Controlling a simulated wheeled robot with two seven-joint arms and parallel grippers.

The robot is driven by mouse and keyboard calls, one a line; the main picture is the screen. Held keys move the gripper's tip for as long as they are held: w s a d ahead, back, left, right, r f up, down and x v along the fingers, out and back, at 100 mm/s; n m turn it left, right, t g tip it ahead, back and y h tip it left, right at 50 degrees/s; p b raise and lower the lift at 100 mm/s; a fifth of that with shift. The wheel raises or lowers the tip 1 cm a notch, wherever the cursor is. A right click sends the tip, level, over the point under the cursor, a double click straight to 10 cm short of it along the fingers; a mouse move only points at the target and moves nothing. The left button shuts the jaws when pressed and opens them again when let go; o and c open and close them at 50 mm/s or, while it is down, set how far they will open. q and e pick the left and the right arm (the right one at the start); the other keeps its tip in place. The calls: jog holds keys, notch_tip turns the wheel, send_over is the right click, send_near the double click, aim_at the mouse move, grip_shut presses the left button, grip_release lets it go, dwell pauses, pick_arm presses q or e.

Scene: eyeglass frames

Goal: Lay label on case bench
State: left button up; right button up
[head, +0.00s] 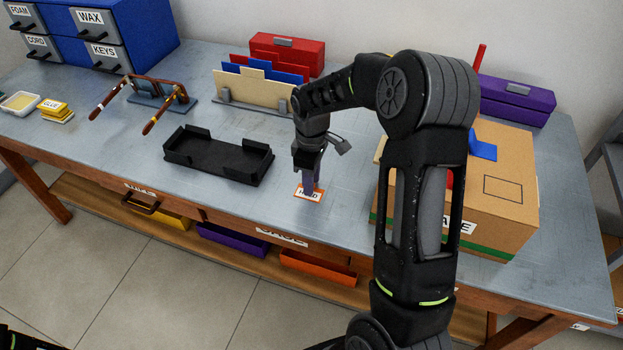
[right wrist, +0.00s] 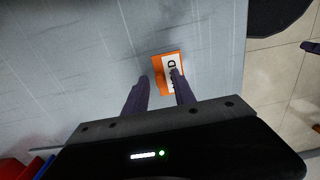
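The label (head: 317,196) is a small orange card with a white printed panel that seems to read HOLD. It lies flat on the grey metal bench top (head: 120,160), close to its front edge. My right gripper (head: 309,186) points down just over the label, partly hiding it. In the right wrist view the gripper's two purple fingers (right wrist: 160,80) are apart. The label (right wrist: 159,68) shows beyond and between the tips, and one finger overlaps its print. I cannot tell whether the fingertips touch it. My left gripper is not in view.
A black tray (head: 218,160) lies left of the label. A cardboard box (head: 510,180) stands at the right, partly behind my arm. Eyeglasses (head: 145,95) on a stand, a file sorter (head: 250,88) and drawers (head: 95,35) stand farther back. Bare bench surrounds the label.

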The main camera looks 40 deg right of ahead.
jog(key=shift+r, duration=0.1)
notch_tip(320, 180, up, 12)
dwell(0.6)
dwell(0.5)
